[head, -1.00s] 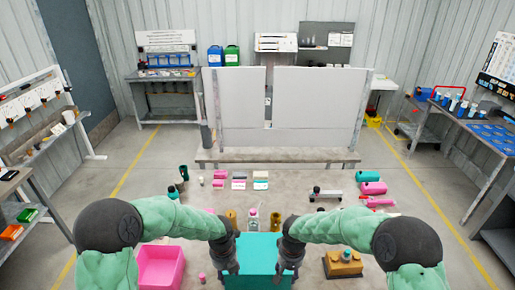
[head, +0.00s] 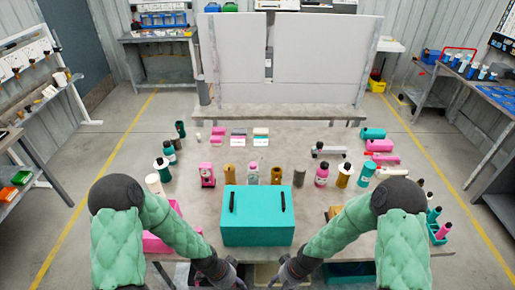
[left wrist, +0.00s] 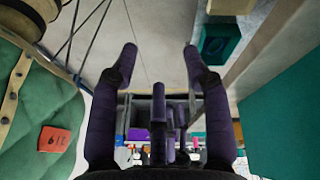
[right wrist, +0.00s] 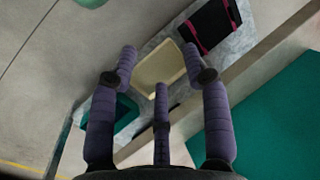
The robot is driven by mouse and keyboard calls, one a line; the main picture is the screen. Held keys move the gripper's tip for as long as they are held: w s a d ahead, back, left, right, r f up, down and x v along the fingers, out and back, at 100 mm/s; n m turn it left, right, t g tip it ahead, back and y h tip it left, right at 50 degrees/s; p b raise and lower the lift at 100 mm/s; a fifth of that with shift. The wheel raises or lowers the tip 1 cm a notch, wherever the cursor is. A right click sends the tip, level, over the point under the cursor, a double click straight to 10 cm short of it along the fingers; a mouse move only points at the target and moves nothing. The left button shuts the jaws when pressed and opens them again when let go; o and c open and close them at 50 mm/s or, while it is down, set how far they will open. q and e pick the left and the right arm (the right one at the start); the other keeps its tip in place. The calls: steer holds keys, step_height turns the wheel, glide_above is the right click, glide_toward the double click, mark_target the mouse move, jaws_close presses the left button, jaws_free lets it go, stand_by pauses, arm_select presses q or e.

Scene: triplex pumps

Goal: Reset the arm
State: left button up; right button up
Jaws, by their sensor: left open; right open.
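My left gripper (head: 227,274) and right gripper (head: 284,274) hang low at the bottom of the head view, in front of the teal box (head: 257,228) and apart from it. Both arms are bent, elbows out and forearms angled inward and down. In the left wrist view, the left gripper's fingers (left wrist: 160,52) are spread with nothing between them. In the right wrist view, the right gripper's fingers (right wrist: 160,62) are also spread and empty. The teal box has two black handles on top and stands near the table's front edge.
The table (head: 300,205) carries several bottles and pump parts in a row behind the teal box. A pink bin (head: 155,243) is partly hidden by my left arm. My right arm overlaps the right front table area. A grey panel (head: 320,60) stands behind.

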arm_select(q)
steer(key=s+a+f+n+b, duration=0.2)
steer(key=s+f+n+b, duration=0.4)
steer(key=f+n, duration=0.5)
steer(key=shift+s+f+n+t+b, duration=0.35)
steer(key=shift+s+n, duration=0.8)
steer(key=shift+n, duration=1.15)
arm_select(e)
steer(key=s+d+f+m, duration=0.1)
steer(key=s+f, duration=0.7)
steer(key=f, duration=0.3)
steer(key=shift+s+d+f+m+t, duration=0.25)
steer(key=shift+s+d+m+t, duration=0.05)
steer(key=shift+s+d+t, duration=0.1)
